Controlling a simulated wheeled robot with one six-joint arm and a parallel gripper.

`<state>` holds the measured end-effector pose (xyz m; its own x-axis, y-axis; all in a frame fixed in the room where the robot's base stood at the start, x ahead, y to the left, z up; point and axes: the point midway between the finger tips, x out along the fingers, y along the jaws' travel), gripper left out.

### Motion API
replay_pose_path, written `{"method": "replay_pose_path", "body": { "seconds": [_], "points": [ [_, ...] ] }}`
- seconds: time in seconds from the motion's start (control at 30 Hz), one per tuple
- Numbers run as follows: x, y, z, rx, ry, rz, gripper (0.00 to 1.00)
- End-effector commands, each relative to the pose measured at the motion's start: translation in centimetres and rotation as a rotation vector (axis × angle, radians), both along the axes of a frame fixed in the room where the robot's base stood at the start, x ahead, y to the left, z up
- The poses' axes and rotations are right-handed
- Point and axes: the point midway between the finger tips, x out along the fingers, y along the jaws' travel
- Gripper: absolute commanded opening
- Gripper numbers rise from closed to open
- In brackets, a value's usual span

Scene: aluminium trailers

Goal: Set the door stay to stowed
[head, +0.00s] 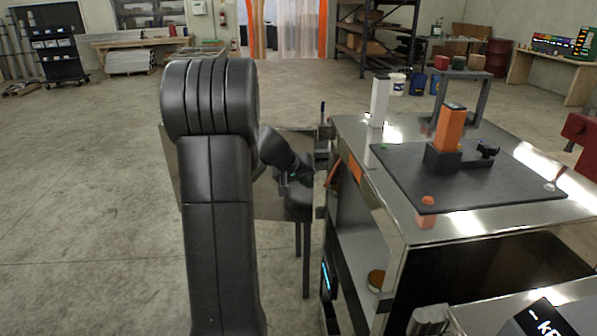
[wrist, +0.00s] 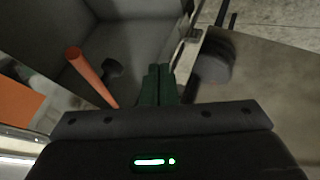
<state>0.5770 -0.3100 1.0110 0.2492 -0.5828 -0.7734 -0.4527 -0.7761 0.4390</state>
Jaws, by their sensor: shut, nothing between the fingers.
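The door stay looks to be the orange rod (wrist: 90,75) in the wrist view. It slants inside the cabinet opening, left of my fingers and apart from them. In the head view a short orange bar (head: 334,172) shows at the cabinet's open side. My gripper (wrist: 158,72) has its dark green fingers together with nothing between them. In the head view my gripper (head: 306,176) is at the cabinet's door side, partly hidden by my arm. The open metal door (wrist: 265,90) is at the right in the wrist view; its panel (head: 176,165) shows behind my arm.
The metal cabinet (head: 455,222) stands at the right, with a black mat (head: 390,160) and an orange post (head: 450,128) on top. A dark knob-like piece (wrist: 112,68) is beside the rod. Open concrete floor lies to the left.

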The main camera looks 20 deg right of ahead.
Motion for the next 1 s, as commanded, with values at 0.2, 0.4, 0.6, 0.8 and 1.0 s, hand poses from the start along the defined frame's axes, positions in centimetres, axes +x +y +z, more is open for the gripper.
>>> {"method": "replay_pose_path", "body": {
  "seconds": [0.2,0.4,0.6,0.8,1.0],
  "points": [
    [-0.7,-3.0,0.4,0.001,-0.001,-0.003,0.0],
    [-1.0,-4.0,0.4,0.001,-0.001,0.0,0.0],
    [-1.0,-4.0,0.3,0.002,-0.001,0.0,0.0],
    [-1.5,-4.4,0.2,0.001,-0.003,-0.001,0.0],
    [-3.8,-6.7,0.0,0.0,-0.005,-0.005,0.0]
  ]
}}
